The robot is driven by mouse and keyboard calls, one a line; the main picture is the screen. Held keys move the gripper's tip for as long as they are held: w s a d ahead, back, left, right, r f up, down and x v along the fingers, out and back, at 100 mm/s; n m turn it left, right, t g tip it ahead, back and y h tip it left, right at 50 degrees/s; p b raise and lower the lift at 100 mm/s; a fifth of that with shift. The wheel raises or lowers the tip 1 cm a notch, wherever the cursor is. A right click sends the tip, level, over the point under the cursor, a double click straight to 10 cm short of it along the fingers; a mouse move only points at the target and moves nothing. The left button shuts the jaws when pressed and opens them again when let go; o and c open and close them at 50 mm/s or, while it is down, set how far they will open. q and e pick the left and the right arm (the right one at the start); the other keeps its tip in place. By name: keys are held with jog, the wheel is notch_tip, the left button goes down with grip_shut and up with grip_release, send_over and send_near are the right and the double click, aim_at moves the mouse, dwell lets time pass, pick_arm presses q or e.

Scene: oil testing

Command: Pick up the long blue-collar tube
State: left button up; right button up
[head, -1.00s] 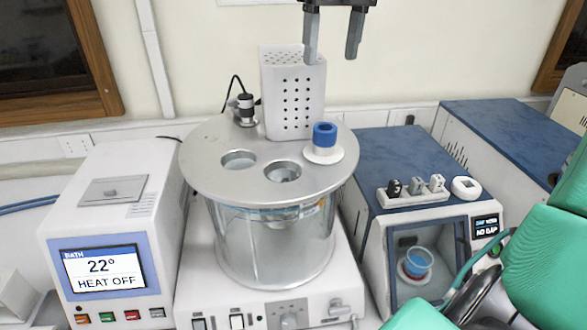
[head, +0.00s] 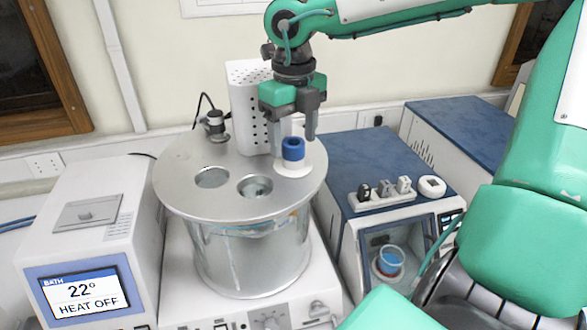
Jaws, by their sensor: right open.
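The blue-collar tube shows only as its blue collar (head: 293,149), standing upright in a white ring (head: 294,169) on the right part of the round metal bath lid (head: 215,200). The rest of the tube is hidden below the lid. My right gripper (head: 294,143) points down at the collar with its fingers apart, one to each side of it in the picture. The fingertips are about level with the collar; whether they touch it I cannot tell. My left gripper is out of view.
The lid has two open holes (head: 256,187). A white perforated box (head: 248,110) stands close behind the gripper. A bath controller (head: 90,240) is at left. A blue-topped device (head: 375,155) at right carries small grey parts and holds a cup (head: 390,262).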

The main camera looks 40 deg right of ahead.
jog(key=shift+f, duration=0.85)
jog(key=c, duration=1.3)
jog(key=shift+c, duration=0.2)
jog(key=shift+r, duration=0.15)
jog(key=shift+r, duration=0.55)
notch_tip(320, 180, up, 19)
jog(key=b, duration=0.4)
jog(key=shift+f, duration=0.15)
